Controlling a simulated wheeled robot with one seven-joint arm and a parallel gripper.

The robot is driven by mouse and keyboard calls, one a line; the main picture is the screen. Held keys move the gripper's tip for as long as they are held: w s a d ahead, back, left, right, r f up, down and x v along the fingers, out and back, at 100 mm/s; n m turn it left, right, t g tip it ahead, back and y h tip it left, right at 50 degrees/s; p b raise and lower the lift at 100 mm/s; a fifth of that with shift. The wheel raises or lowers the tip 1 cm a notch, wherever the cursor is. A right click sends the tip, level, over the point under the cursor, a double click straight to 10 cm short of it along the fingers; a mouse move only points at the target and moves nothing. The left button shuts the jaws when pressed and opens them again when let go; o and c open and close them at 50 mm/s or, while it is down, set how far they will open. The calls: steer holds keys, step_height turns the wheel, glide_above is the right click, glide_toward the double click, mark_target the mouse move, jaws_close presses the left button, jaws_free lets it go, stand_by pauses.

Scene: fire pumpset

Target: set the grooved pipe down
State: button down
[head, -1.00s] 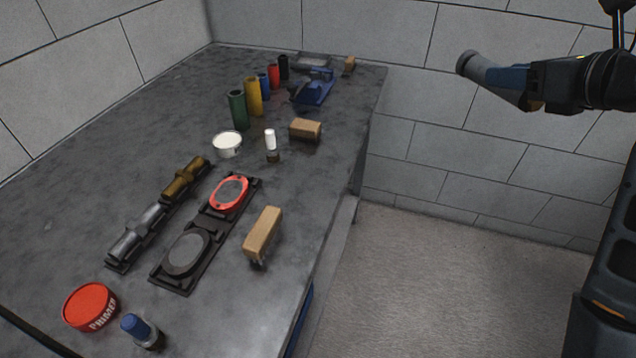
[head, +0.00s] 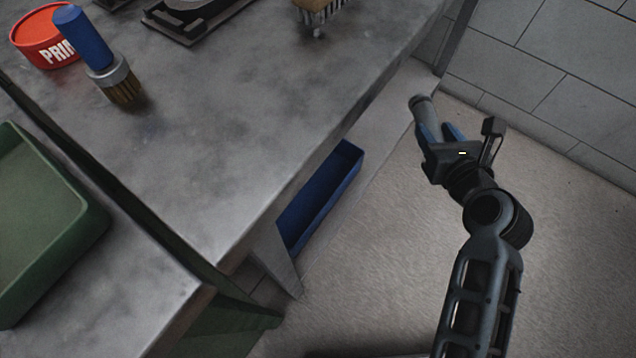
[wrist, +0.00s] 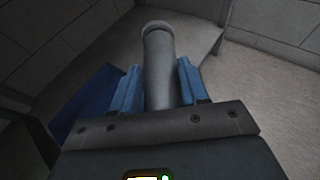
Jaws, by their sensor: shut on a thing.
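The grooved pipe (head: 427,112) is a short grey tube held between the blue fingers of my gripper (head: 438,133). My gripper is shut on it, in the air to the right of the bench and above the floor in the head view. In the wrist view the pipe (wrist: 158,65) points away from me between the two blue fingers (wrist: 156,88), its far end showing a lighter rim. The pipe's near end is hidden by the gripper body.
The grey bench top (head: 215,120) fills the left, holding a red primer tub (head: 48,38) and a blue-handled brush (head: 97,55). A blue bin (head: 320,195) sits under the bench edge. A green tray (head: 45,225) is at the left. The floor (head: 375,270) at right is clear.

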steer(key=shift+s+a+f+n+g+y+b, duration=0.35)
steer(key=shift+s+a+f+n+y, duration=1.2)
steer(key=shift+a+f, duration=2.25)
steer(key=shift+s+a+f+n+g+y+b, duration=0.35)
steer(key=shift+s+a+f+n+y, duration=1.15)
steer(key=shift+a+f, duration=2.3)
steer(key=w+a+f+b, duration=0.7)
steer(key=w+a+f, duration=0.1)
steer(key=a+f, duration=0.1)
steer(key=shift+a+f+m+b, duration=0.2)
steer(key=shift+a+m+b, duration=0.15)
steer(key=shift+a, duration=0.1)
steer(key=shift+f, duration=0.1)
steer(key=shift+f+b, duration=0.3)
steer(key=shift+f, duration=0.05)
steer(key=c, duration=0.6)
jaws_free()
steer(key=shift+s, duration=0.1)
steer(key=shift+o, duration=0.2)
